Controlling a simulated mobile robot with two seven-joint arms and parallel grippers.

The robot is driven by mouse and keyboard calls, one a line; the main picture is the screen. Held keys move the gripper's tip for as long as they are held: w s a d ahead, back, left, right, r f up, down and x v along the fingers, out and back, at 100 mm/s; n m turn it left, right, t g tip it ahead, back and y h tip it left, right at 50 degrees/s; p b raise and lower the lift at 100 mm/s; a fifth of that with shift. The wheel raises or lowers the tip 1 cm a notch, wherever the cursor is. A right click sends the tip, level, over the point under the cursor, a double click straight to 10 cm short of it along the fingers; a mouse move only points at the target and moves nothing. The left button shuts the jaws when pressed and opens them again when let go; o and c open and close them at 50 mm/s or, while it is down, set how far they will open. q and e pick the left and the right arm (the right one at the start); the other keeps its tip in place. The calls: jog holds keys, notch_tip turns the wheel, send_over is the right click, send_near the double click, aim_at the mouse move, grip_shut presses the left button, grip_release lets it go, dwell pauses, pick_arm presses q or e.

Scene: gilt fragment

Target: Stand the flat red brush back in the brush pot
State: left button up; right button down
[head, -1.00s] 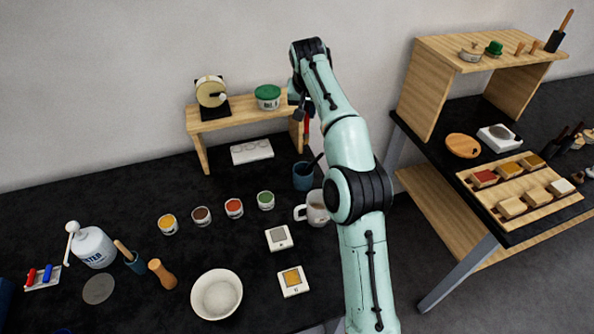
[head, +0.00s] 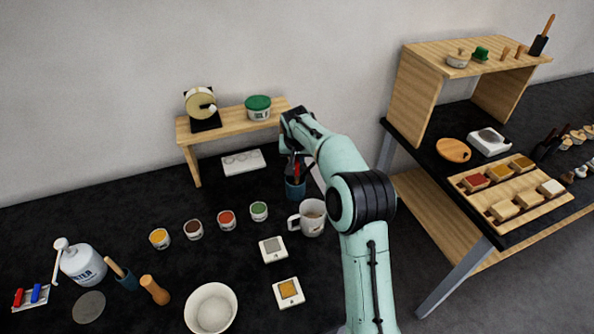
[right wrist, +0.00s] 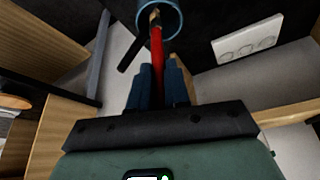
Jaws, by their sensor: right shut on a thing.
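The flat red brush (head: 296,169) is held in my right gripper (head: 299,158), above the blue brush pot (head: 295,189) in the head view. In the right wrist view the brush's red handle (right wrist: 157,52) runs out from between the blue fingers of the gripper (right wrist: 159,85). Its gold-coloured band overlaps the mouth of the pot (right wrist: 176,30). I cannot tell how far the brush's end is inside the pot. A dark handle (right wrist: 130,57) also sticks out of the pot. My left gripper is not in view.
A white mug (head: 312,222) stands close in front of the pot. Several small paint cups (head: 226,219) stand to the left. The black table between shelf and cups is clear.

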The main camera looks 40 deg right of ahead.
aim_at(297, 175)
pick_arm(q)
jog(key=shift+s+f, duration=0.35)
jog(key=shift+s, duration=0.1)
pick_arm(e)
notch_tip(297, 175, down, 6)
jog(key=shift+r, duration=0.25)
jog(key=shift+f+b, duration=0.2)
jog(key=shift+b, duration=0.1)
jog(key=c, duration=1.1)
grip_release()
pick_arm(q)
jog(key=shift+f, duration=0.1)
pick_arm(e)
jog(key=shift+r, duration=0.1)
jog(key=shift+r, duration=0.35)
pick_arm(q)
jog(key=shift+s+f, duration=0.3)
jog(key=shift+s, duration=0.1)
pick_arm(e)
jog(key=v, duration=1.1)
jog(key=shift+r, duration=0.3)
jog(key=shift+a, duration=0.1)
